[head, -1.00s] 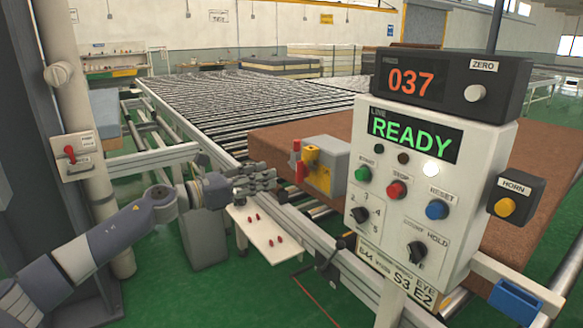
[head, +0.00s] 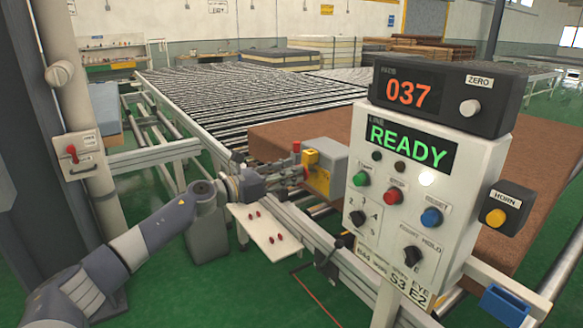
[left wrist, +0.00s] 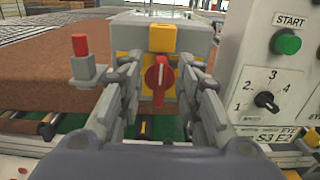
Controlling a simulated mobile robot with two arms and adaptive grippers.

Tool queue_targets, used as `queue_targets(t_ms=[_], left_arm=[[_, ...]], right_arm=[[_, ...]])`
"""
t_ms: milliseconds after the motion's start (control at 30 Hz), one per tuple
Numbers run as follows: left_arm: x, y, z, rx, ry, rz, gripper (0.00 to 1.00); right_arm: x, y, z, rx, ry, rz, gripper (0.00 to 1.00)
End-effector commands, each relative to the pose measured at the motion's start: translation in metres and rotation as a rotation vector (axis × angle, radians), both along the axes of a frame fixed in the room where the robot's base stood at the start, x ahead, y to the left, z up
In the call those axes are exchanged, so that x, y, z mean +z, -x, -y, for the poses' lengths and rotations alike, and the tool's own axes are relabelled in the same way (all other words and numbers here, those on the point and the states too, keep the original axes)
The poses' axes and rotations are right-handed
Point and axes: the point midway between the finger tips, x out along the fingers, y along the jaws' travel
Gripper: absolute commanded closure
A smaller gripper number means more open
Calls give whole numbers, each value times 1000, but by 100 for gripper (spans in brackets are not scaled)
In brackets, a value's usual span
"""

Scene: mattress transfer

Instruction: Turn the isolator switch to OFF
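The isolator switch is a grey box with a yellow front (head: 318,178), beside the brown mattress slab. In the left wrist view its red rotary knob (left wrist: 159,80) faces me, with its white mark upright. My left gripper (head: 298,174) is at the front of the switch. In the left wrist view the left gripper (left wrist: 160,72) is open, with one finger on each side of the knob and narrow gaps visible. The fingers partly cover the yellow plate. In the head view the knob is hidden by the gripper. My right gripper is in neither view.
A control panel (head: 397,232) reading READY stands close on the right. A red post-like part (left wrist: 80,45) is left of the switch. A small white shelf (head: 268,232) with red pieces is below the gripper. A red lever box (head: 75,155) is on the left column.

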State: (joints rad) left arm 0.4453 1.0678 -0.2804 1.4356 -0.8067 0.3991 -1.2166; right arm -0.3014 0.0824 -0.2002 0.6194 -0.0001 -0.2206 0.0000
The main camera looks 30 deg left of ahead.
Motion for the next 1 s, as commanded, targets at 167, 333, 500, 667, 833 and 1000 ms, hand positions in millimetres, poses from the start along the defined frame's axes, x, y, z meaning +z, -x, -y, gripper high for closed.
queue_targets(t_ms=[167, 333, 500, 667, 833, 1000], left_arm=[[2, -9, 4, -1, -1, 1, 68], [0, -11, 5, -1, -2, 0, 68], [0, -10, 5, -1, -2, 0, 71], [0, -10, 5, -1, -2, 1, 100], [0, -10, 5, -1, -1, 0, 100], [1, -10, 4, -1, 13, -7, 100]], right_arm=[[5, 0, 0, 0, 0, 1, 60], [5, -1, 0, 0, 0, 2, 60], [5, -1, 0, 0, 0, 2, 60], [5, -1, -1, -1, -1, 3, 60], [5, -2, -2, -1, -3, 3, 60], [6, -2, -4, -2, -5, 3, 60]])
